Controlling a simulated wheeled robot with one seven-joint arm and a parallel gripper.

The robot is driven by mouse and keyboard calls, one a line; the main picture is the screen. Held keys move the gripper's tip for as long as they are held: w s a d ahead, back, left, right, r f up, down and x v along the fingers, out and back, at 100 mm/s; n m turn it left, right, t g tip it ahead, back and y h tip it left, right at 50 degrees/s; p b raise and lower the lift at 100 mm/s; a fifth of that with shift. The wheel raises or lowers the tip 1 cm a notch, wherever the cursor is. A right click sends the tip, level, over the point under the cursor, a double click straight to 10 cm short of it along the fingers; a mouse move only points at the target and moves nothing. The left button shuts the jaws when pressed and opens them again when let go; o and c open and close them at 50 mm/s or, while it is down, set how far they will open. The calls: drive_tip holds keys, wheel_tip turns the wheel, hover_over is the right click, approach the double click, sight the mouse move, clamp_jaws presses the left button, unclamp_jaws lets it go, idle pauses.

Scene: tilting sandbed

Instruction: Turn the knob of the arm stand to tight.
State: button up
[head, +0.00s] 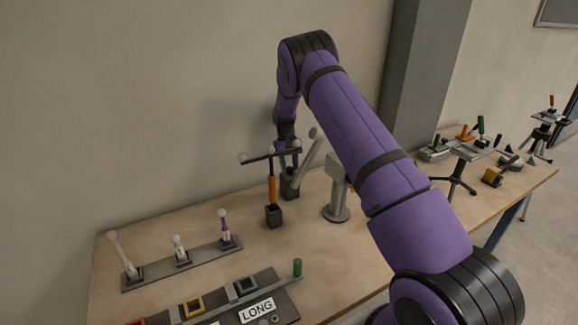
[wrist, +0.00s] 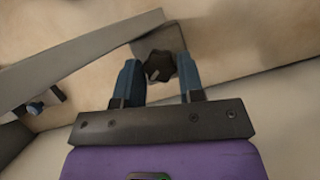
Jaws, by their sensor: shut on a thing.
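A dark lobed knob (wrist: 160,66) sits between the two blue fingers of my gripper (wrist: 158,80) in the wrist view, and the fingers are shut on it. A pale mark shows on the knob's face; whether it reads tight or loose cannot be told. In the head view my gripper (head: 288,160) points down at the back of the table, among upright posts, and the knob cannot be made out there. A grey stand with a round base (head: 336,213) rises just right of it, its upper part partly covered by my arm.
An orange-handled tool (head: 272,190) stands in a dark block left of my gripper. A tilted grey bar (head: 308,153) rises close to its right. Bare tabletop (head: 240,192) lies between.

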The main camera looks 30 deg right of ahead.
drive_tip(key=shift+m, duration=0.5)
drive_tip(key=o, duration=0.9)
